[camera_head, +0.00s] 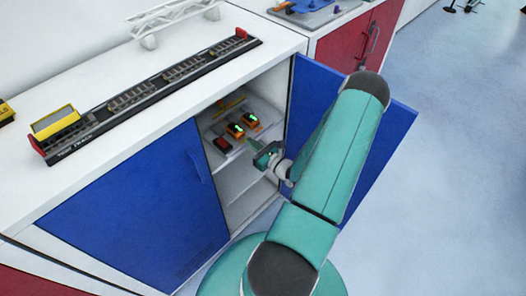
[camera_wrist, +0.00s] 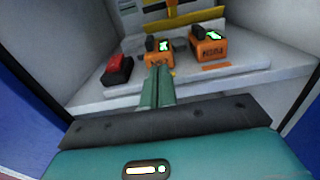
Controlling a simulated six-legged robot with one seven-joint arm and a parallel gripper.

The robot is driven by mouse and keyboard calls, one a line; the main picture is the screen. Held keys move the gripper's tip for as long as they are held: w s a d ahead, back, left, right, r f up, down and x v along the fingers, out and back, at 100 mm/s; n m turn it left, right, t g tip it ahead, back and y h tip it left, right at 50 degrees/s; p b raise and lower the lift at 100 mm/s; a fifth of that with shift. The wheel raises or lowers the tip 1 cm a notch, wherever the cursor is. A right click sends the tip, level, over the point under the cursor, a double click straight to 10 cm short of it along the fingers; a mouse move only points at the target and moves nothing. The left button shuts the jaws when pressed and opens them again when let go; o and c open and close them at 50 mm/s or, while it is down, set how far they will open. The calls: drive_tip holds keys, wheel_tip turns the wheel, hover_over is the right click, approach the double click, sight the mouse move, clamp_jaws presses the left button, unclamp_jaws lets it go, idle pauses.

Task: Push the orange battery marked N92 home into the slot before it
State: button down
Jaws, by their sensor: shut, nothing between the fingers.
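Two orange batteries with green lit displays sit on a shelf in the open cabinet. One battery (camera_wrist: 157,60) is directly beyond my fingertips in the wrist view; the other battery (camera_wrist: 208,50) is to its right. They also show in the head view, as a nearer battery (camera_head: 235,131) and a farther battery (camera_head: 250,119). Their markings are too small to read surely, so I cannot tell which is N92. My gripper (camera_wrist: 157,84) is shut and empty, its fingertips close to the left battery; contact is unclear. It is at the cabinet opening in the head view (camera_head: 258,148). The slot is not clearly visible.
A red and black block (camera_wrist: 117,70) sits left of the batteries. A yellow bar (camera_wrist: 188,21) is behind them. The blue door (camera_head: 365,130) stands open beside my arm, and the cabinet walls are close. A rail track (camera_head: 150,92) lies on the countertop.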

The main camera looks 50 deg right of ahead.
sight(242, 135)
drive_tip(key=shift+w+d, duration=0.15)
drive_tip(key=shift+w, duration=1.3)
drive_tip(key=w, duration=0.3)
drive_tip(key=shift+w+d, duration=0.15)
drive_tip(key=shift+s+d, duration=0.1)
drive_tip(key=shift+s, duration=0.1)
